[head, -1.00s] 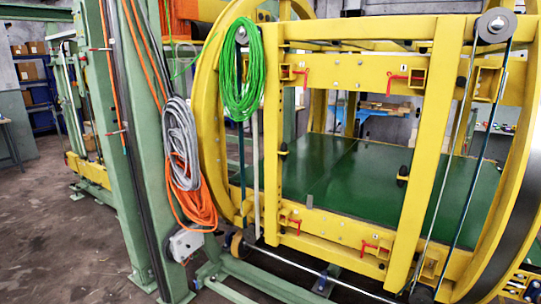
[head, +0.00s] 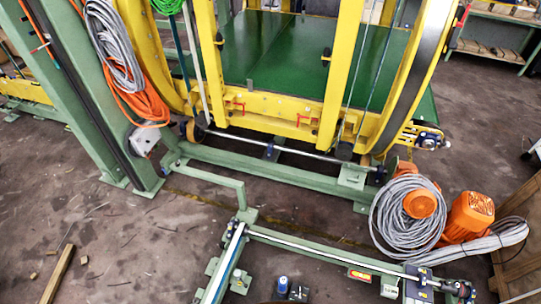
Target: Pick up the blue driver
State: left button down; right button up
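Neither of my grippers is in view. A small upright object with a blue top (head: 282,284) shows at the bottom edge of the head view, right of the middle. A dark, partly blue object (head: 298,293) stands just to its right. Both are small and close to the picture's edge, so I cannot tell whether either one is the blue driver.
The yellow ring frame (head: 330,75) with its green platform (head: 262,50) fills the back. A low green floor frame (head: 325,252) crosses the foreground. An orange motor (head: 468,215) and coiled grey cable (head: 392,212) lie at the right.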

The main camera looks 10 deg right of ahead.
aim_at(282, 289)
jog(key=u, duration=0.85)
jog(key=k, duration=1.2)
jog(key=z, duration=0.9)
